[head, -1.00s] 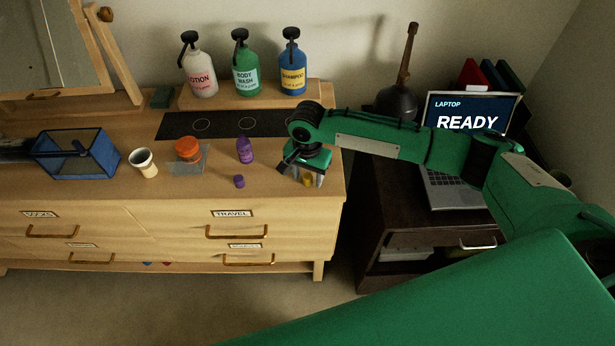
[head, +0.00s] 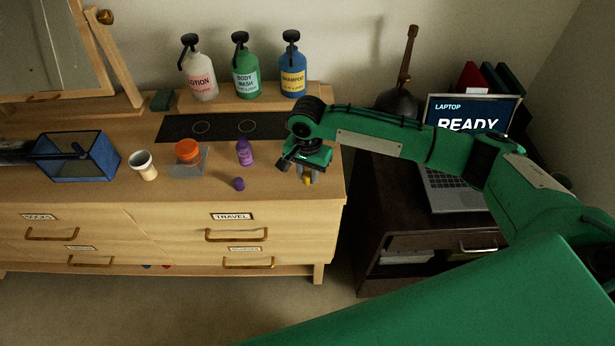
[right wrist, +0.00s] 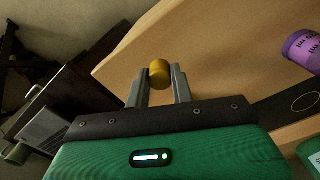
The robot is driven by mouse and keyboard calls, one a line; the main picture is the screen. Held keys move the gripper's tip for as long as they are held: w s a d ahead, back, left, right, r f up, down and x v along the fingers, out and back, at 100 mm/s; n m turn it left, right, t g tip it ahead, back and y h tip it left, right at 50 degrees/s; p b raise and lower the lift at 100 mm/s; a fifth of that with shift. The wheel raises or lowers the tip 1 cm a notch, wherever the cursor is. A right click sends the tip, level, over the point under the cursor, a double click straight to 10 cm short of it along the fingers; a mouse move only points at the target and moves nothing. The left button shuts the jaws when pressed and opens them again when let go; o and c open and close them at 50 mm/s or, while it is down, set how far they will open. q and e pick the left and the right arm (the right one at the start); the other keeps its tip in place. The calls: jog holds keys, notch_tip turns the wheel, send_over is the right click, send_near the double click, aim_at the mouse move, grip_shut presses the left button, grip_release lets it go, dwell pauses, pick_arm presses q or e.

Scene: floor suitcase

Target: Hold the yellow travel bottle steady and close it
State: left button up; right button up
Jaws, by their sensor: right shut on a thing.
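My right gripper (head: 305,177) is low over the right end of the dresser top, pointing down. It is shut on a small yellow cylinder, which looks like the yellow cap (head: 307,181). In the right wrist view the yellow cap (right wrist: 160,72) sits between the two fingertips (right wrist: 162,78). I cannot make out a yellow bottle body in either view; the gripper and wrist may hide it. My left gripper is not in view.
A purple bottle (head: 245,153) stands left of my gripper, its purple cap (head: 238,184) in front. An orange jar (head: 188,152), a cream cup (head: 144,166) and a blue mesh box (head: 88,157) stand further left. The dresser's front edge and right end are close to my gripper.

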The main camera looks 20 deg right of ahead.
aim_at(307, 174)
notch_tip(307, 174, up, 18)
jog(key=b, duration=0.2)
jog(key=s+d+f+n, duration=0.4)
jog(key=s+f+n, duration=0.4)
jog(key=s+f, duration=0.2)
jog(key=shift+s+d+f, duration=0.35)
jog(key=shift+s, duration=0.5)
jog(key=shift+d, duration=0.1)
